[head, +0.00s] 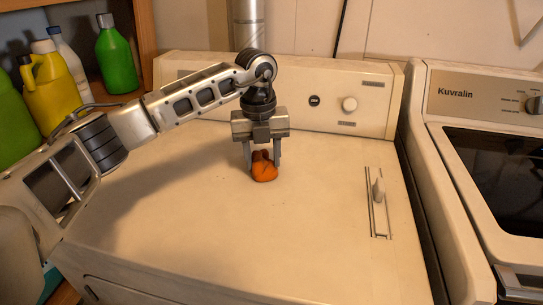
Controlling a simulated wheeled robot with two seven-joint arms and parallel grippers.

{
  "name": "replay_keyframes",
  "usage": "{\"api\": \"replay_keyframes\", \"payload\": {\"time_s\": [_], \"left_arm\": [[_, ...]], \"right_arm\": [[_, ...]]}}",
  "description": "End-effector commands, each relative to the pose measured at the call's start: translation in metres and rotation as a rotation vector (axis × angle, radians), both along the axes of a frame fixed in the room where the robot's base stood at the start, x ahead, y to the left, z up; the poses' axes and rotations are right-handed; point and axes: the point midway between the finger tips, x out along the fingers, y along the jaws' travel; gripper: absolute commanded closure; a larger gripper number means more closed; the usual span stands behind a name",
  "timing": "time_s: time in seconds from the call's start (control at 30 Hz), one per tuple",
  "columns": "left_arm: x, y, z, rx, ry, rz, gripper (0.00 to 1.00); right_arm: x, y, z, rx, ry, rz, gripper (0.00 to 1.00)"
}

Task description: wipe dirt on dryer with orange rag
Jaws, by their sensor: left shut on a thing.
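The orange rag (264,170) is a small crumpled bundle at the middle of the dryer's top, towards the back. My left gripper (263,163) points down from above and is shut on the rag, with a finger on each side of it. The rag is at or just above the surface; I cannot tell if it touches. The dryer (200,235) is cream coloured, with a control panel and a knob at its back. No distinct dirt patch shows clearly on its top; the rag and gripper hide part of the surface. My right gripper is not in view.
A second machine (470,95) with a dark window stands close on the right. A lint-slot handle (378,190) rises from the dryer's right side. A shelf at the left holds a green bottle (115,60) and a yellow jug (50,90). The front top is clear.

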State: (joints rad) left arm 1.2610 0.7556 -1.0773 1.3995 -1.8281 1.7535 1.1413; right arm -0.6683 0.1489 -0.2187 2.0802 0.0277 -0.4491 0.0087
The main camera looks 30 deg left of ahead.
Motion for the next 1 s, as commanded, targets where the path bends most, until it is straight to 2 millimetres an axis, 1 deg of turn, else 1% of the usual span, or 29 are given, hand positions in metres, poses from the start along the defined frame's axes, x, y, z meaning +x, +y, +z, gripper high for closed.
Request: {"api": "replay_keyframes", "payload": {"time_s": [0.17,0.4,0.67,1.0], "left_arm": [[-0.009,-0.001,-0.001,0.001,0.002,-0.004,0.74],[-0.03,-0.007,-0.002,0.0,0.003,-0.003,0.74],[-0.039,-0.01,-0.002,0.0,0.005,-0.003,0.74],[-0.066,-0.016,0.0,0.0,0.005,-0.003,0.74]], "right_arm": [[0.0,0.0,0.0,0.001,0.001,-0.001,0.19],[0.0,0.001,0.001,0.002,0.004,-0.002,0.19],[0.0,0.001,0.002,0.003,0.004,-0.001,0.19],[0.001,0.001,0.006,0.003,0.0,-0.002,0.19]]}}
